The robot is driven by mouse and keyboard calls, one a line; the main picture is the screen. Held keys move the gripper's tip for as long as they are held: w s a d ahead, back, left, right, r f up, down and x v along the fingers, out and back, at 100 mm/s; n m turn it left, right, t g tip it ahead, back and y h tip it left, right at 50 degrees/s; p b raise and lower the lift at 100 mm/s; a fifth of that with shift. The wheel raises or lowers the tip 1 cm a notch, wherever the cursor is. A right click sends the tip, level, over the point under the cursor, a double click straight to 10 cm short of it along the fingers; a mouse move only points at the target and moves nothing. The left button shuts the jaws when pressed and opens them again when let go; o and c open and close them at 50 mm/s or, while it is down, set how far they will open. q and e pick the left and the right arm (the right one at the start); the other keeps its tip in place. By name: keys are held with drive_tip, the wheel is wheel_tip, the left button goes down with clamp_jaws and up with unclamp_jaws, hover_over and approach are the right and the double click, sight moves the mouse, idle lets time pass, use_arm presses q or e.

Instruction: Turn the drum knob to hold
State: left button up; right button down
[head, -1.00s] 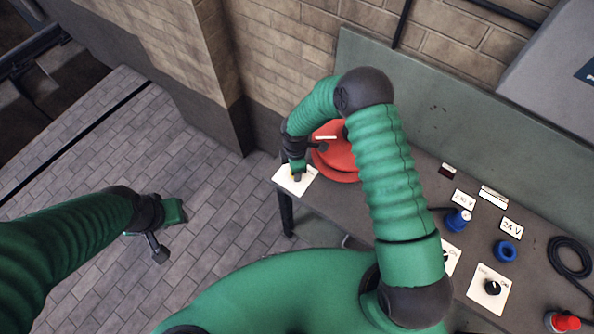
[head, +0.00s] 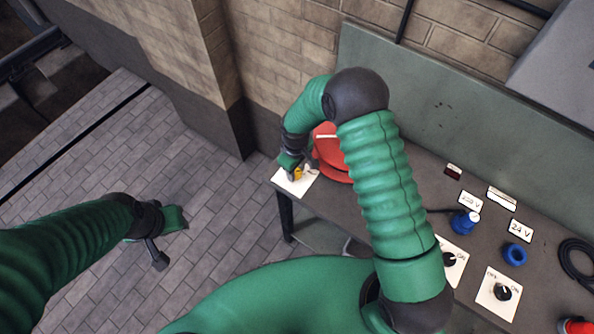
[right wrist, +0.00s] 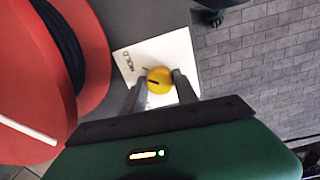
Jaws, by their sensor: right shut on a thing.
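The drum knob is yellow with a dark pointer mark. In the right wrist view the knob (right wrist: 159,80) sits on a white plate (right wrist: 178,52) whose printed word HOLD shows at its left side. The pointer mark lies toward the HOLD side of the knob. My right gripper (right wrist: 160,84) is shut on the knob, one finger on each side. In the head view my right gripper (head: 291,170) is at the white plate on the bench's left corner, and a bit of yellow shows there. My left gripper (head: 163,240) hangs over the floor, away from the bench; its jaw state is unclear.
The red drum (head: 330,158) with dark cable stands right beside the plate. Along the bench (head: 400,185) to the right are other black knobs (head: 502,292), a blue plug (head: 466,222), a blue ring (head: 514,254) and a coiled cable. Brick paving lies left of the bench.

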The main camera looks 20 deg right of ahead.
drive_tip(key=shift+w+a+r+m, duration=0.2)
drive_tip(key=shift+w+m, duration=0.2)
drive_tip(key=shift+m, duration=0.2)
drive_tip(key=shift+d, duration=0.1)
drive_tip(key=c, duration=1.2)
unclamp_jaws()
drive_tip(key=shift+o, duration=1.3)
drive_tip(key=shift+f, duration=0.15)
drive_tip(key=shift+s, duration=0.1)
wheel_tip(320, 180, up, 17)
drive_tip(key=b, duration=0.3)
drive_tip(key=shift+f, duration=0.15)
